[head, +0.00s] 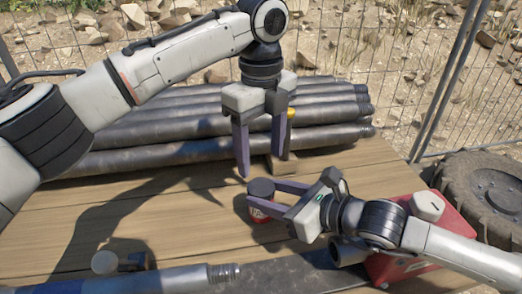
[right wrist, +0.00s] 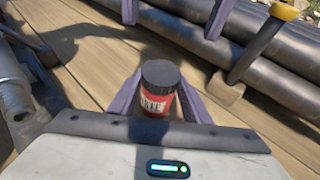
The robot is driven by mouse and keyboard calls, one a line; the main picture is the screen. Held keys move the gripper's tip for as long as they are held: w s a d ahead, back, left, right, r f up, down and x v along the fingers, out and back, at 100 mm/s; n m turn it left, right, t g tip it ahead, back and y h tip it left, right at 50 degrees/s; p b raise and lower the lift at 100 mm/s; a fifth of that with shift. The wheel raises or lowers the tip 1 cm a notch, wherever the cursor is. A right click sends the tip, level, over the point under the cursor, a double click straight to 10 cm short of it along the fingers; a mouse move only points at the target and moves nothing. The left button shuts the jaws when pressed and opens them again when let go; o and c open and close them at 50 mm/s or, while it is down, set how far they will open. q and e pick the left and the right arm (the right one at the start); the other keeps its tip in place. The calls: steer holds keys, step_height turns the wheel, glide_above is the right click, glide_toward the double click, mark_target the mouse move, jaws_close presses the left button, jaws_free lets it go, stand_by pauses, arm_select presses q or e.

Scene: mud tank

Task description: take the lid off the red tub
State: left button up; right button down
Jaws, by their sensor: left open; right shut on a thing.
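The red tub (head: 259,215) is a small red jar with white lettering, upright over the wooden table. Its dark round lid (head: 261,187) is on top; the lid also shows in the right wrist view (right wrist: 160,73). My right gripper (head: 263,193) is shut on the tub, one finger on each side of it. In the right wrist view the red body (right wrist: 157,104) shows between the fingers. My left gripper (head: 262,167) is open and empty, fingers pointing down above and behind the lid, apart from it. Whether the tub touches the table is hard to tell.
Dark pipes (head: 200,129) lie stacked behind, beside a wooden block (head: 283,166) and a yellow-topped post (right wrist: 262,42). A threaded pipe (head: 190,277) and a dark plate (head: 290,280) lie in front. A red container (head: 455,225) stands right. The table's left middle is clear.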

mark_target(261, 186)
arm_select(q)
steer(key=m, duration=0.8)
steer(key=shift+m, duration=0.4)
steer(key=m, duration=0.6)
steer(key=shift+f+m, duration=0.4)
steer(key=shift+f, duration=3.6)
steer(key=c, duration=1.1)
steer(key=shift+n, duration=1.7)
